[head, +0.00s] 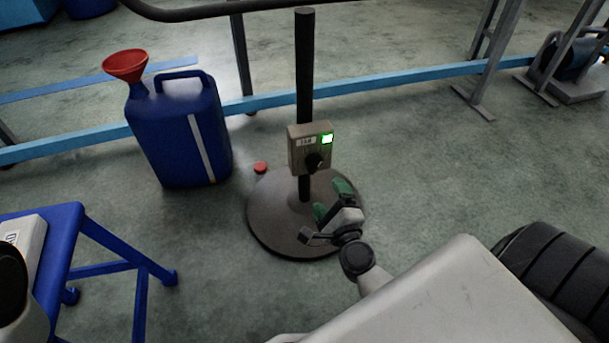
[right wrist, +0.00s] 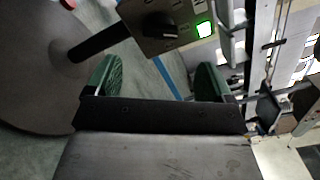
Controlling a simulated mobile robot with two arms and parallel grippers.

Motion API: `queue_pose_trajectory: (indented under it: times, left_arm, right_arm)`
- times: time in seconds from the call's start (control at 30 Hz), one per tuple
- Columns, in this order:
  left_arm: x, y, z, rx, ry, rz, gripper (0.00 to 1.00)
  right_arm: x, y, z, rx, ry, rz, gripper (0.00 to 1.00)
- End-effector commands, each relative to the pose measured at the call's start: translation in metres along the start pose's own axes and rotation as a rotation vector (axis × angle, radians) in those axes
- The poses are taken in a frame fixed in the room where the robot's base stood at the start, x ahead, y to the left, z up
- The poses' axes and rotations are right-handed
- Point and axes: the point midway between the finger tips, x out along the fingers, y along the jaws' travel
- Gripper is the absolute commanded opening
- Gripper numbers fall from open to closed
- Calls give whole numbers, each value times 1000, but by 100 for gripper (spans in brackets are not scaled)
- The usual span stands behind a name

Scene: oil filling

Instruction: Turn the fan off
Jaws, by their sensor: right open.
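The fan's control box (head: 297,158) is a beige box on a black post (head: 305,60) with a round dark base (head: 270,225). It has a black knob (head: 313,161) and a square light lit green (head: 327,139). In the right wrist view the knob (right wrist: 160,27) and green light (right wrist: 204,30) show at the top, beyond the fingers. My right gripper (head: 332,201), with green finger pads, is open and empty, below and a little right of the box, apart from the knob. It also shows in the right wrist view (right wrist: 159,75). My left gripper is not in view.
A blue jerrycan (head: 178,135) with a red funnel (head: 125,65) stands left of the post. A small red cap (head: 260,168) lies between them. A blue stand (head: 105,245) is at lower left. A blue rail (head: 390,80) runs behind. Floor right of the base is clear.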

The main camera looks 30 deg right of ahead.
Motion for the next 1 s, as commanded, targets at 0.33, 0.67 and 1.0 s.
queue_pose_trajectory:
  times: [0.33,0.67,1.0]
  left_arm:
    - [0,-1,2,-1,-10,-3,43]
    - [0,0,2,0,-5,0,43]
    - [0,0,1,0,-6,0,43]
  right_arm:
    - [59,-2,2,-1,-1,-2,83]
    - [101,-1,1,-3,-1,1,83]
    - [105,0,1,-4,-1,2,83]
